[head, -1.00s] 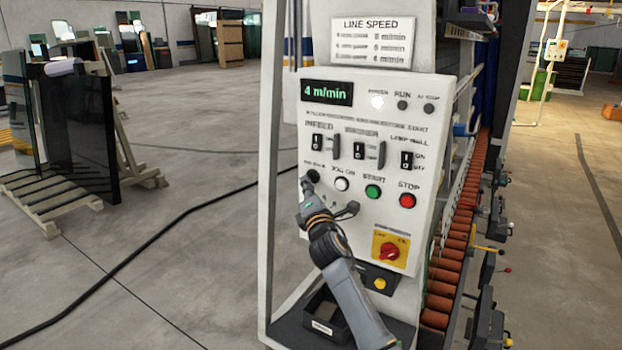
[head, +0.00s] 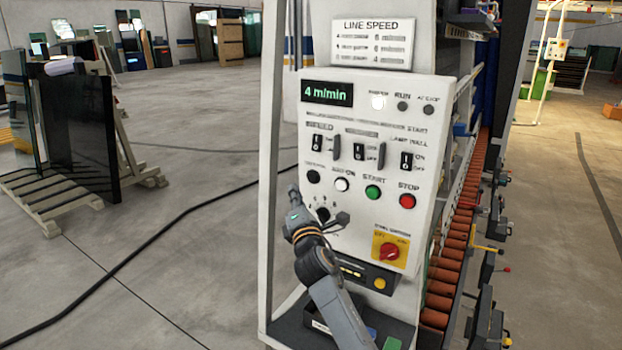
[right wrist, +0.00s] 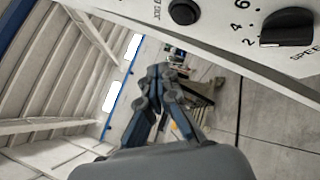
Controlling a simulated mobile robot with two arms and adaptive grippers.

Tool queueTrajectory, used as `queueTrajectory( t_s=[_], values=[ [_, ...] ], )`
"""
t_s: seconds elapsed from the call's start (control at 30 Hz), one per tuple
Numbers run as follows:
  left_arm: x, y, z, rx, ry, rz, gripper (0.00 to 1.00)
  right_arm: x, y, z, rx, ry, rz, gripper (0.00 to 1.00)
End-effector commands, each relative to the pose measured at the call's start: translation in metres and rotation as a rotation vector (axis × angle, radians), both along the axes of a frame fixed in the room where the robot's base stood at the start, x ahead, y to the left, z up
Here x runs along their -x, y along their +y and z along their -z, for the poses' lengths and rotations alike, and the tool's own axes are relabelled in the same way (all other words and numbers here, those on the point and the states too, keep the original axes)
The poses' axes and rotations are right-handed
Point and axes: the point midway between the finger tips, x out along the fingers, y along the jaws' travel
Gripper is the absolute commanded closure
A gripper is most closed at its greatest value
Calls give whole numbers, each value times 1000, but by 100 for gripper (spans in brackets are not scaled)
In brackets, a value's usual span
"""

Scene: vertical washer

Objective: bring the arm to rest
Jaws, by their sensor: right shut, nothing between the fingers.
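My right gripper (head: 293,192) is shut and empty, in front of the lower left part of the white control panel (head: 440,120). In the right wrist view its closed fingers (right wrist: 160,78) point into open space past the panel's edge, touching nothing. A speed knob (head: 323,214) with a dial shows just right of the gripper; it also shows in the right wrist view (right wrist: 287,28). The panel display (head: 327,93) reads 4 m/min. A black button (head: 313,177) sits above the gripper. My left gripper is not in view.
A red and yellow rotary switch (head: 390,250) and a yellow button (head: 380,283) are low on the panel. Orange rollers (head: 455,245) run along its right side. Left of the panel the floor is open, with a dark cable (head: 160,250) and a glass rack (head: 80,140) beyond.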

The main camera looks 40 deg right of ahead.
Motion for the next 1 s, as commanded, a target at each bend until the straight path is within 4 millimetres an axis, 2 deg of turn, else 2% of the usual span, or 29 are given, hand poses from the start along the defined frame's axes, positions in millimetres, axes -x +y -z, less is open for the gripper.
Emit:
queueTrajectory(
  t_s=[0.57,0.67,0.77,0.87,0.9,0.97,1.0],
  values=[
    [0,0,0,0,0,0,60,1,2,1,0,1,1,100],
    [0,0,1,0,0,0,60,-1,4,14,-20,16,-9,100],
    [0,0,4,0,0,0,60,-5,10,54,-91,60,-37,100],
    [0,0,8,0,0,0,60,-6,20,120,-215,129,-77,100],
    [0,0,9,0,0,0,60,-5,25,151,-274,162,-90,100],
    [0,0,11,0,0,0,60,0,33,197,-366,210,-104,100],
    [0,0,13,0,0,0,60,6,38,227,-428,241,-110,100]
  ],
)
